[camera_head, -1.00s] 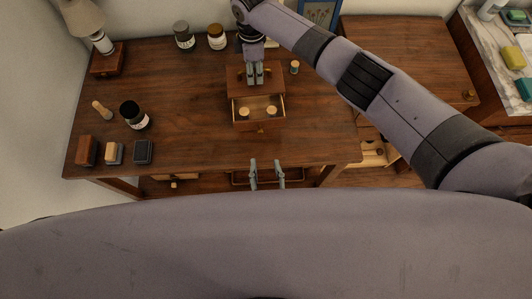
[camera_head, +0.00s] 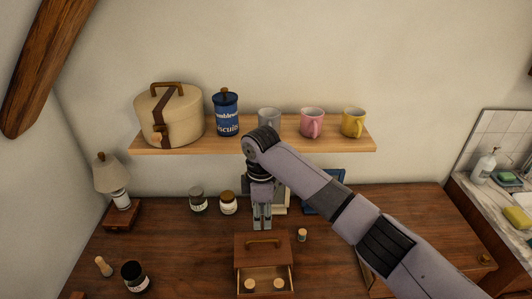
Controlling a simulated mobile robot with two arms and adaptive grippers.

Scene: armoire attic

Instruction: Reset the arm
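My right gripper (camera_head: 262,217) points down over the wooden table, just behind a small wooden box with an open drawer (camera_head: 265,278). Its two fingers hang close side by side with only a thin line between them, so I cannot tell whether it is open or shut. No held object shows between them. My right arm comes in from the lower right and bends down at the wrist. My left gripper is not in view.
Two jars (camera_head: 228,203) stand left of my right gripper, and a small spool (camera_head: 302,235) to its right. A blue frame (camera_head: 328,186) leans behind the arm. The wall shelf (camera_head: 170,150) holds a round box (camera_head: 170,115), a blue tin (camera_head: 226,112) and mugs (camera_head: 312,122).

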